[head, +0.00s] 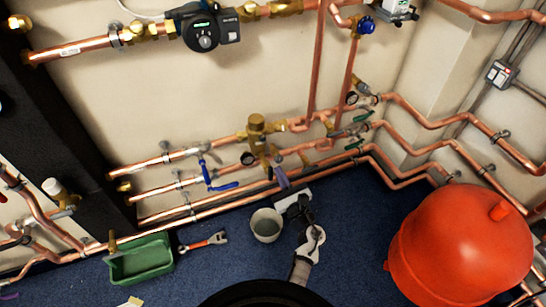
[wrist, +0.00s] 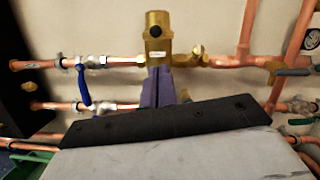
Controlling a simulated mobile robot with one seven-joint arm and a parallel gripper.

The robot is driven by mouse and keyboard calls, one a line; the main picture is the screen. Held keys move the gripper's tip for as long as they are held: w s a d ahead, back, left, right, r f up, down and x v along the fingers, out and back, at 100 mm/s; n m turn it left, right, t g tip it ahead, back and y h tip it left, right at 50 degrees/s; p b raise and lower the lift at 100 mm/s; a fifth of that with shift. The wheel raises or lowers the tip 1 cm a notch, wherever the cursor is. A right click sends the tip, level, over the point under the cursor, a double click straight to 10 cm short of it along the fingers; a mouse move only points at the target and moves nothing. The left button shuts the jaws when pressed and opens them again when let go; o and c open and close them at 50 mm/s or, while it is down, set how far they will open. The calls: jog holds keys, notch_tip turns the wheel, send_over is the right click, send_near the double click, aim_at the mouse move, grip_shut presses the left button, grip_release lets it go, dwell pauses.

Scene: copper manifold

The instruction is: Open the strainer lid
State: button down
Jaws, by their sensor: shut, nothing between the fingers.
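The brass fitting that looks like the strainer (head: 257,126) sits on the upper of the low copper pipe runs. I cannot tell for certain which part is the lid; none looks open. My gripper (head: 277,168) is below the fitting, its purple fingers pointing up towards it. In the wrist view the shut, empty fingers (wrist: 157,72) end just under the brass body; whether they touch it is unclear.
A grey bucket (head: 266,225), a green tray (head: 140,259) and a wrench (head: 204,242) are on the blue floor. A large red tank (head: 460,245) stands right.

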send_near(258, 127)
jog(key=w+f, duration=0.2)
jog(key=w, duration=0.1)
jog(key=w+f, duration=0.1)
jog(key=shift+w+a+f, duration=0.2)
jog(key=shift+a+f, duration=0.1)
jog(key=shift+f, duration=0.05)
jog(key=shift+r+g+p, duration=0.3)
jog(key=shift+r+p, duration=0.25)
jog(key=shift+p, duration=1)
